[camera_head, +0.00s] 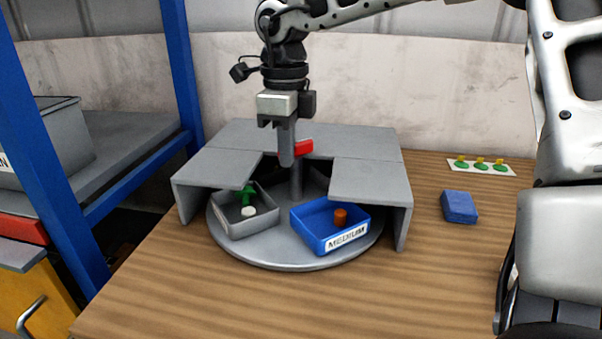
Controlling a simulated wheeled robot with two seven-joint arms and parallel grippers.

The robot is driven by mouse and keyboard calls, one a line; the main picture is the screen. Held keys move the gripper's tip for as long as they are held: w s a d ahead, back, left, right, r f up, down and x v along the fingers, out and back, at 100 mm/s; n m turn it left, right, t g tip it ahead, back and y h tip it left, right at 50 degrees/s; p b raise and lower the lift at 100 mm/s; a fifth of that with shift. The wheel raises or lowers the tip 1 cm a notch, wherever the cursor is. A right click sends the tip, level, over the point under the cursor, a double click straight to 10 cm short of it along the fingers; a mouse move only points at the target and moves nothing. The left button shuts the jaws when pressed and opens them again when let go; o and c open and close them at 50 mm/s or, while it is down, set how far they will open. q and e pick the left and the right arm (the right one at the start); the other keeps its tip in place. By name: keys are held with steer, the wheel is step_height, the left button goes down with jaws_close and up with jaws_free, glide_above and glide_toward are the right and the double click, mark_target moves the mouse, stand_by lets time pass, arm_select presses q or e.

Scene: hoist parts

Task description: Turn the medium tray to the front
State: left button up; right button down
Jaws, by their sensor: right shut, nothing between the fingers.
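The medium tray (322,238), blue with a white label reading MEDIUM, sits on the front right of a grey round turntable (280,256). An orange-brown cylinder (341,216) is in it. A grey tray (230,226) with a green part (246,193) and a white round part (248,211) sits at the front left. A red piece (304,147) shows above the turntable's central post (296,182). My right gripper (287,163) is shut, points down and is just left of the red piece; I cannot tell whether they touch. My left gripper is out of view.
A grey cover (367,181) with a front notch stands over the turntable's back and sides. A blue block (459,206) and a white card with green and yellow parts (481,166) lie at the right. A blue-framed shelf (180,75) stands left. The wooden table's front is clear.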

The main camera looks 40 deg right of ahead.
steer(key=m, duration=0.2)
steer(key=w+m, duration=0.1)
steer(key=m, duration=0.2)
steer(key=w+m, duration=0.1)
steer(key=m, duration=0.1)
steer(key=shift+w+a, duration=0.1)
steer(key=shift+w, duration=0.1)
step_height(320, 180, up, 6)
steer(key=p, duration=0.4)
steer(key=shift+s+a, duration=0.3)
steer(key=shift+s, duration=0.05)
